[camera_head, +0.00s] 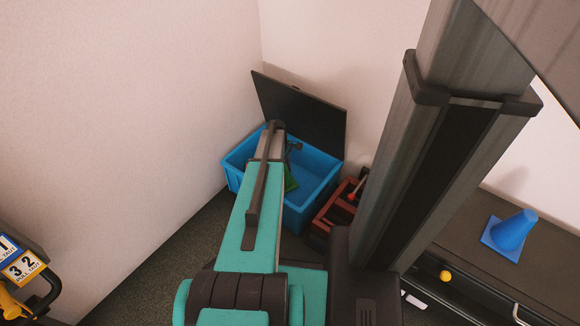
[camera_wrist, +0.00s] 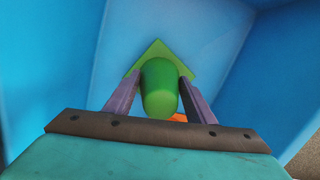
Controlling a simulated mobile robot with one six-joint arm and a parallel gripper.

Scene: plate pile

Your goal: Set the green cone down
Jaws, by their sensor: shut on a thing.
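The green cone (camera_wrist: 158,85) is between the two fingers of my gripper (camera_wrist: 154,82) in the wrist view, with its rounded tip toward the camera and its square base beyond. My gripper is shut on it. In the head view, my arm reaches over the blue crate (camera_head: 238,184), and a green part of the cone (camera_head: 290,182) shows inside the crate, partly hidden by my arm. Blue crate walls (camera_wrist: 65,60) surround the cone in the wrist view. I cannot tell whether its base touches the crate bottom.
A dark panel (camera_head: 305,113) stands upright behind the crate. A red toolbox (camera_head: 328,214) is close to its right. A small orange thing (camera_wrist: 178,117) shows below the cone. A blue cone (camera_head: 511,234) stands on a dark surface at right. A yellow ball (camera_head: 445,275) is nearby.

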